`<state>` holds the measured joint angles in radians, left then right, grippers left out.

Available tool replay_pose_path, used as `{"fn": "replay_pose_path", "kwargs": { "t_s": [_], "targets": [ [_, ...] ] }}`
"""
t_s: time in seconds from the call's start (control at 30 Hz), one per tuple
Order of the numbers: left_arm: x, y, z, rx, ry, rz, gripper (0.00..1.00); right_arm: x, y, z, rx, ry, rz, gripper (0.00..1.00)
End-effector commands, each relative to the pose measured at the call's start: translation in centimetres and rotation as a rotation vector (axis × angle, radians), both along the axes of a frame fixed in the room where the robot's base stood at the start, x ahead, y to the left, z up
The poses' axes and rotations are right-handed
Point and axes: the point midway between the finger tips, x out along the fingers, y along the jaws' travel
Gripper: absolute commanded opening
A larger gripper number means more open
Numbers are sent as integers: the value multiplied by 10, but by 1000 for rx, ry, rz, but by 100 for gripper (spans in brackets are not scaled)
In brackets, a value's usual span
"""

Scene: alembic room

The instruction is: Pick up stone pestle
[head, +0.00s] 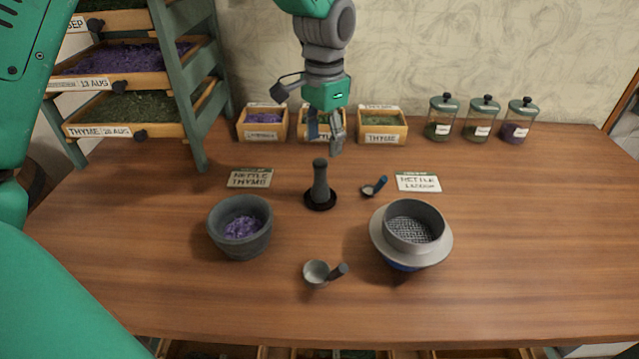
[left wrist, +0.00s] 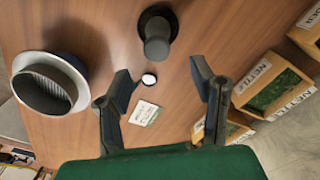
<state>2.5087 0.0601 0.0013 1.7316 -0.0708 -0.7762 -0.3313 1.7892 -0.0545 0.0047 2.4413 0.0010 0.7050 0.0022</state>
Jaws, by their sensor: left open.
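The dark grey stone pestle (head: 320,181) stands upright on a round black base in the middle of the table. It also shows in the left wrist view (left wrist: 157,40), beyond my fingertips. My left gripper (head: 326,143) points down above and behind the pestle, near the middle wooden box. In the left wrist view my left gripper (left wrist: 160,82) has its two fingers wide apart with nothing between them. The pestle is apart from both fingers. My right gripper is not in view.
A stone mortar (head: 240,228) with purple herb stands front left, a sieve (head: 411,235) front right. A small cup (head: 318,273), a blue-handled scoop (head: 374,187) and cards lie around. Herb boxes (head: 382,127) and jars (head: 481,122) line the back; a drying rack (head: 185,85) stands left.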

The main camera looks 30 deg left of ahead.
Motion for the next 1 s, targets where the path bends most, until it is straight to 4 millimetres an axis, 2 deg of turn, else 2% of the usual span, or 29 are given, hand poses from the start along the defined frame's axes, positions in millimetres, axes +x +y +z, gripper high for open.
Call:
{"fn": "replay_pose_path", "kwargs": {
  "t_s": [0.03, 0.27, 0.5, 0.6, 0.87, 0.97, 1.0],
  "targets": [
    [0, 0, -8, 1, 2, 0, 51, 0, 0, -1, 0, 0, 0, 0],
    [-3, 1, -24, 0, 0, 0, 51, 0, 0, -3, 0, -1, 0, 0],
    [-9, 6, -60, 0, 2, 0, 51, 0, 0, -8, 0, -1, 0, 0],
    [-9, 6, -68, 0, 1, -1, 51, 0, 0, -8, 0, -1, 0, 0],
    [-9, 6, -70, 0, -2, -1, 51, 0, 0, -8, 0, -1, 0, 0],
    [-8, 6, -70, 1, -1, -1, 19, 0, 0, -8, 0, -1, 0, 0],
    [-8, 6, -70, 1, -1, -1, 5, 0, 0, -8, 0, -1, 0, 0]
  ]
}}
